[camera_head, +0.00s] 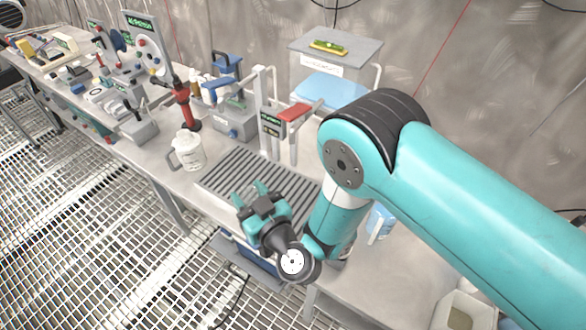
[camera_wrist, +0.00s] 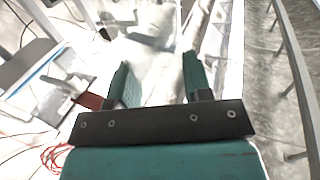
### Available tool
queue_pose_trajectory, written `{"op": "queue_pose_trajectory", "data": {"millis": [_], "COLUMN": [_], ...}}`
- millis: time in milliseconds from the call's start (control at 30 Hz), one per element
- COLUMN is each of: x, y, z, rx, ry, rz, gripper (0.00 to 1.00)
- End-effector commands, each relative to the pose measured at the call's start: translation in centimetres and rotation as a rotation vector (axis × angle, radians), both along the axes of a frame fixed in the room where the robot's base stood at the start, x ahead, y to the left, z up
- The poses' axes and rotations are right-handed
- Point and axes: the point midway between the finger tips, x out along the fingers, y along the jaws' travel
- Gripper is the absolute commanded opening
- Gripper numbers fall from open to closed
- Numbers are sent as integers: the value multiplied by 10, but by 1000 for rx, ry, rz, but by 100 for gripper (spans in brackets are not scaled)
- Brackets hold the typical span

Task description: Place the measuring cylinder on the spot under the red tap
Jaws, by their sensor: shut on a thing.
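The red tap (camera_head: 293,112) sits on a pale stand with a green label, behind a slatted grey drain tray (camera_head: 235,172). A spot under the tap cannot be made out. My gripper (camera_head: 251,192) is over the front of the tray, in front of and left of the red tap. In the wrist view its two fingers (camera_wrist: 160,82) stand apart, with a pale, see-through, blurred shape between them. I take this to be the measuring cylinder (camera_wrist: 158,75), held by the fingers; its outline and ends are not clear. In the head view it cannot be made out.
A white jug (camera_head: 187,151) stands on the bench left of the tray. A blue tap (camera_head: 215,88) and a red-and-black tool (camera_head: 186,105) stand behind. The bench front between jug and edge is narrow.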

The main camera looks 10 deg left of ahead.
Motion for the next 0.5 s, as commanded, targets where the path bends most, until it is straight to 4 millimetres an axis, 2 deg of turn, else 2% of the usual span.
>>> {"op": "queue_pose_trajectory", "data": {"millis": [33, 100, 267, 500], "x": [18, 38, 68, 95], "y": [-8, -17, -28, -36], "z": [4, 4, -2, -8], "rx": [2, 0, -1, 2], "ry": [-4, -3, -4, -3], "rz": [-12, -16, -16, -14], "gripper": [0, 0, 0, 0]}}
